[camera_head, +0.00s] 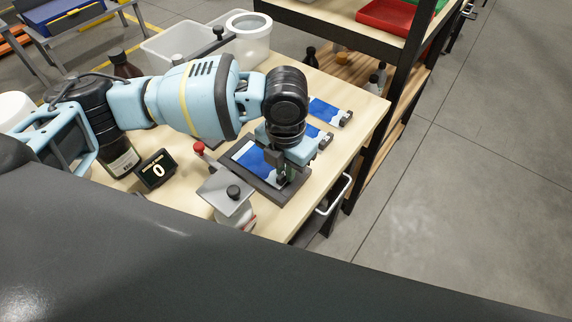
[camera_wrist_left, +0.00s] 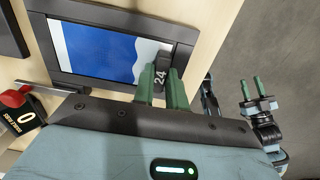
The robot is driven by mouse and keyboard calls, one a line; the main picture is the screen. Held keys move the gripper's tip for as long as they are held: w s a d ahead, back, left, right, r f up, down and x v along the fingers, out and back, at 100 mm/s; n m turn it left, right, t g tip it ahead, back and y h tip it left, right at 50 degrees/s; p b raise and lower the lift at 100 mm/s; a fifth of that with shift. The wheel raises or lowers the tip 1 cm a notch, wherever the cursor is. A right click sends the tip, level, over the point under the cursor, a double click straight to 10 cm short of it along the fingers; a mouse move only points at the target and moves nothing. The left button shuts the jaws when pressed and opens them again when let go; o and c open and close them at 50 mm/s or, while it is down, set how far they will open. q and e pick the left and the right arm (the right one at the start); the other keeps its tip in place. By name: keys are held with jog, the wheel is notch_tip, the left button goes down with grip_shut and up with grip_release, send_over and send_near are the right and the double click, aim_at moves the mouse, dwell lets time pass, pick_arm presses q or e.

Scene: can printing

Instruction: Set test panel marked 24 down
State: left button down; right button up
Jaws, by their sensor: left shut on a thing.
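The test panel marked 24 is a blue and white sheet (camera_wrist_left: 100,50) with a dark tab (camera_wrist_left: 160,78) bearing the number. It also shows in the head view (camera_head: 250,158). My left gripper (camera_head: 284,178) is shut on the tab, its green fingers on either side in the left wrist view (camera_wrist_left: 164,88). The panel lies within the outline of a dark rectangular frame (camera_wrist_left: 66,73) on the wooden table; I cannot tell whether it rests fully on it. My right gripper (camera_wrist_left: 252,88) shows at the right of the left wrist view, its green fingers apart and empty, away from the panel.
Two more blue panels (camera_head: 324,110) with grey tabs lie behind my left gripper. A small display (camera_head: 157,168) reading 0, a red knob (camera_head: 199,148) and a metal plate with a black knob (camera_head: 228,192) stand near the frame. A dark shelf (camera_head: 375,45) borders the table's right.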

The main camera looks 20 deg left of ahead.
pick_arm(q)
jog(key=c, duration=1.4)
grip_release()
notch_tip(320, 180, up, 12)
jog(key=shift+r, duration=0.1)
